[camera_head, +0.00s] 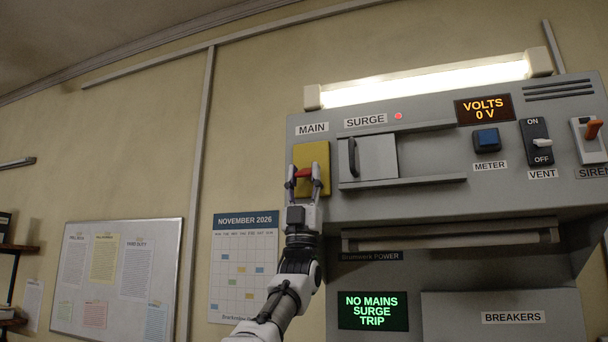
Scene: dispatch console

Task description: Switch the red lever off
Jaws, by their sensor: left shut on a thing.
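A red lever (304,172) sits on a yellow plate (311,153) under the label MAIN, at the left end of the grey console. My left gripper (303,181) reaches up from below and is shut on this red lever, one finger at each side. The gripper hides the lower part of the lever and plate. My right gripper is not in view.
Right of MAIN is a SURGE panel (375,157) with a dark handle and a lit red lamp (398,116). The VOLTS display (485,109) reads 0 V. A green screen (373,311) reads NO MAINS SURGE TRIP. A ledge bar (450,240) juts out below.

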